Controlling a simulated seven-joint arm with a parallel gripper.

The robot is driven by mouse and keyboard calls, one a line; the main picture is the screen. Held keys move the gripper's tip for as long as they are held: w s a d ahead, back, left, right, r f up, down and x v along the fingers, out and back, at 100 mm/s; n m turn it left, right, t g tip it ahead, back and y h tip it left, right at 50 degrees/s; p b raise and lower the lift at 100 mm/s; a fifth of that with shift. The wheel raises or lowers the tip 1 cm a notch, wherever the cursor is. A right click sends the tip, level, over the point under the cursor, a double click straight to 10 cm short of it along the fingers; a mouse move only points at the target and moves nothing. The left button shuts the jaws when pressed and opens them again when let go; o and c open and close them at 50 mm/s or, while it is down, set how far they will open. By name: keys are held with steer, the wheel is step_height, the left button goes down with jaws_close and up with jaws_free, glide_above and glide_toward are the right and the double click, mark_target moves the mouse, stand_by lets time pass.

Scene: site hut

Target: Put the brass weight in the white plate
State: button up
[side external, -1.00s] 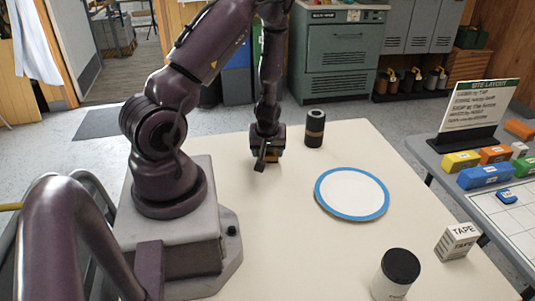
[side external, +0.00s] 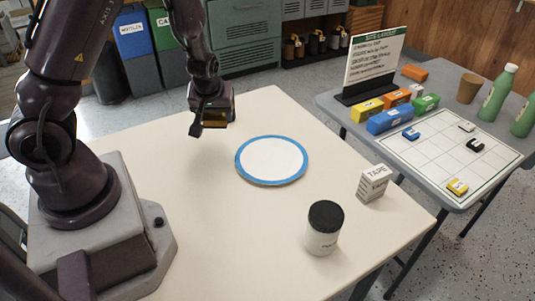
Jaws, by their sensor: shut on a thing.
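My gripper (side external: 205,122) hangs just above the table at the back left of the white plate. It is shut on a small brass-brown piece (side external: 215,119), which I take to be the brass weight; the dark fingers hide most of it. The white plate (side external: 271,159) with a blue rim lies flat and empty on the cream table. The held piece is to the left of and behind the plate, apart from it.
A white jar with a black lid (side external: 323,228) and a tape box (side external: 373,183) stand to the front right of the plate. A grey side table (side external: 494,191) holds coloured blocks and a sign (side external: 374,62). The cream table (side external: 195,200) is clear left of the plate.

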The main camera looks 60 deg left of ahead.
steer(key=w+d+m, duration=0.3)
steer(key=w+d, duration=0.3)
steer(key=d, duration=0.4)
glide_above(258, 163)
steer(key=s+d, duration=0.1)
steer(key=shift+t+h, duration=0.4)
steer(key=shift+s+d+f, duration=0.1)
steer(key=shift+f, duration=3.55)
steer(key=shift+f, duration=0.1)
steer(key=shift+f, duration=0.4)
steer(key=shift+f, duration=0.1)
steer(key=o, duration=1.2)
steer(key=shift+c, duration=0.2)
